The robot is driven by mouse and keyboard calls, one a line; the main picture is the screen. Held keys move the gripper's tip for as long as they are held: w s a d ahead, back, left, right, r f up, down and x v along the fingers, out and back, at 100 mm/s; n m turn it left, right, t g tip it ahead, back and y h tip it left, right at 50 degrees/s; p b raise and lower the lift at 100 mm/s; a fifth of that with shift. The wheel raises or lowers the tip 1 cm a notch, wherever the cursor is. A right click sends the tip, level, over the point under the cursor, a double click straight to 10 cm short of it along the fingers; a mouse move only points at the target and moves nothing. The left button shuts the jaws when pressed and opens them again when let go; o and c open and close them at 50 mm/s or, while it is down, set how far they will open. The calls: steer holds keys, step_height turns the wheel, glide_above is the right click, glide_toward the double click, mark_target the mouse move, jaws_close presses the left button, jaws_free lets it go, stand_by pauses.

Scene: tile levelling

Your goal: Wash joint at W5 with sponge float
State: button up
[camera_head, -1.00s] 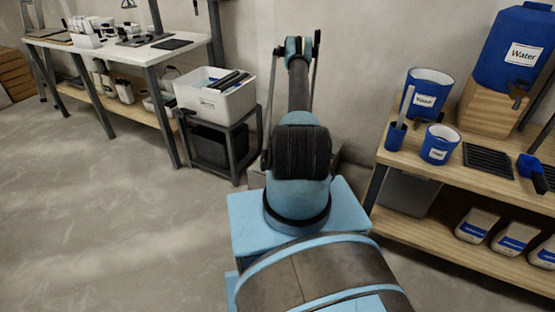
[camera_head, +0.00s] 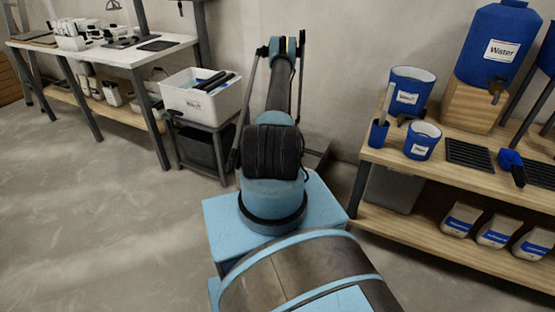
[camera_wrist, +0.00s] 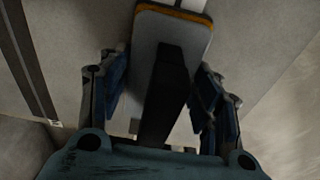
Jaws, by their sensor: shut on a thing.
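In the wrist view my gripper (camera_wrist: 162,92) is shut on the sponge float (camera_wrist: 185,27), between its two blue-padded fingers. The float has a pale grey plate, an orange layer along its far edge and a dark handle running back toward my palm. In the head view my arm stands upright in the middle, and I cannot make out the gripper or the float there. No joint marked W5 can be made out in either view.
A wooden shelf (camera_head: 395,160) at right carries blue wash buckets (camera_head: 410,92), a water tank (camera_head: 497,45) and a black grate (camera_head: 470,154). A white bin (camera_head: 205,100) on a dark stand and a white-topped bench (camera_head: 110,57) are at left. The left floor is clear.

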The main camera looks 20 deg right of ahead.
steer(key=shift+r, duration=4)
